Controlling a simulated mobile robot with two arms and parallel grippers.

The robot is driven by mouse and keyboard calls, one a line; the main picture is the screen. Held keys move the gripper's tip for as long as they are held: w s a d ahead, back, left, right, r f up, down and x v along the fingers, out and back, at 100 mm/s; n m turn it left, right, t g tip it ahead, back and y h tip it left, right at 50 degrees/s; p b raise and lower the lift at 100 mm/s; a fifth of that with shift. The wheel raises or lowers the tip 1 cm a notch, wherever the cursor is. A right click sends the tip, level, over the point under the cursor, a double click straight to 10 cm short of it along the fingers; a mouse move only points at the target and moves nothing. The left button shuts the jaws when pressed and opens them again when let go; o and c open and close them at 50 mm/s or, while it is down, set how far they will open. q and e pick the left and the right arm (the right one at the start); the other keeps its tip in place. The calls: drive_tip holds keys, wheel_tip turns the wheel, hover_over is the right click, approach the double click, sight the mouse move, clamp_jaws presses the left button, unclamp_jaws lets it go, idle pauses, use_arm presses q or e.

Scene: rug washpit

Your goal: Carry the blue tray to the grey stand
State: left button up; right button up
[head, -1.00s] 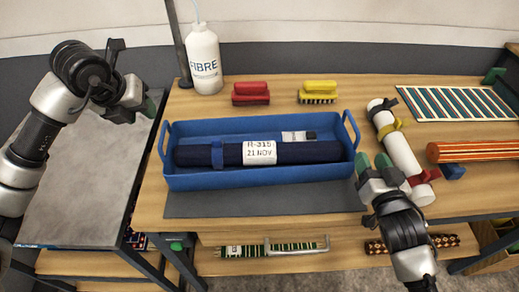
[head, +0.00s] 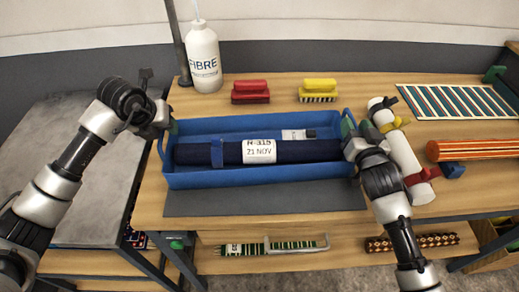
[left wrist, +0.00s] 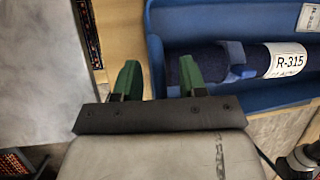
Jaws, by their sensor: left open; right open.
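The blue tray (head: 262,178) sits on a dark mat on the wooden table, with a dark rolled rug (head: 310,152) labelled R-315 and a small labelled item (head: 299,135) inside. My left gripper (head: 170,130) is at the tray's left end handle. In the left wrist view its open green fingertips (left wrist: 159,76) lie either side of the tray's left edge (left wrist: 156,72). My right gripper (head: 348,128) is open at the right end handle, which it partly hides. Whether either touches the handle cannot be told. The grey stand (head: 55,115) is at the left, with a bare top.
A white bottle (head: 204,62), a red brush (head: 250,92) and a yellow brush (head: 318,91) stand behind the tray. A white roll (head: 403,155) lies close beside my right gripper. An orange striped roll (head: 475,148) lies further right. A dark post (head: 179,45) rises at back left.

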use_arm(q)
drive_tip(key=shift+f, duration=0.1)
use_arm(e)
drive_tip(key=shift+w, duration=0.1)
use_arm(q)
drive_tip(key=shift+c, duration=0.3)
use_arm(e)
drive_tip(key=shift+c, duration=0.3)
use_arm(q)
clamp_jaws()
use_arm(e)
drive_tip(key=c, duration=0.7)
clamp_jaws()
drive_tip(key=shift+r, duration=0.1)
